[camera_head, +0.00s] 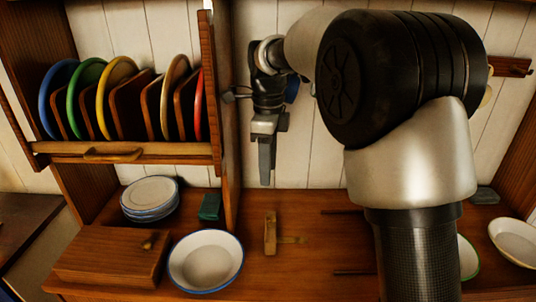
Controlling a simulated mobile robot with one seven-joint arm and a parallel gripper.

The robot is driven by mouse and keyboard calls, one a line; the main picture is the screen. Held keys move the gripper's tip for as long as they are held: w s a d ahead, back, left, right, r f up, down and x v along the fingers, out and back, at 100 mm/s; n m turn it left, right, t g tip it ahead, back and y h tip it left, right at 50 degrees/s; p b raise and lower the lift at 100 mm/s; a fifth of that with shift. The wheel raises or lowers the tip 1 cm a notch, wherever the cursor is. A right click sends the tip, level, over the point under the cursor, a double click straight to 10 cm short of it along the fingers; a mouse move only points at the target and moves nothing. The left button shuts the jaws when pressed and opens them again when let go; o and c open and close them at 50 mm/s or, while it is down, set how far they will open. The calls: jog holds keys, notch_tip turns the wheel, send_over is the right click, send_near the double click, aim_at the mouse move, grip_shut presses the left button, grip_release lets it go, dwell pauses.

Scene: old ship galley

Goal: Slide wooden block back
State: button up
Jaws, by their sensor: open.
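A small light-brown wooden block (270,233) stands upright on the brown wooden counter (300,265), near the middle of the view. My arm hides part of the counter at the right.
A white blue-rimmed bowl (205,262) stands left of the block. A wooden box (110,257), stacked plates (150,197) and a dark green object (210,207) are further left. A plate rack (125,150) hangs above them. Another bowl (515,240) is far right.

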notch_tip(320, 180, up, 3)
jog(key=shift+f, duration=0.2)
jog(key=s+d+r+n+t+p, duration=0.3)
jog(key=s+d+r+n+p, duration=0.1)
jog(key=s+d+r+n, duration=0.75)
jog(key=s+d+f+n+t+p, duration=0.1)
jog(key=s+d+f+n, duration=0.1)
jog(key=s+n, duration=0.2)
jog(key=s+d+f+n+t+p, duration=0.1)
jog(key=s+n, duration=0.3)
jog(key=s, duration=0.6)
jog(key=shift+s+d+f+n+t, duration=0.2)
jog(key=shift+d+f+n+t, duration=0.15)
jog(key=shift+f, duration=0.35)
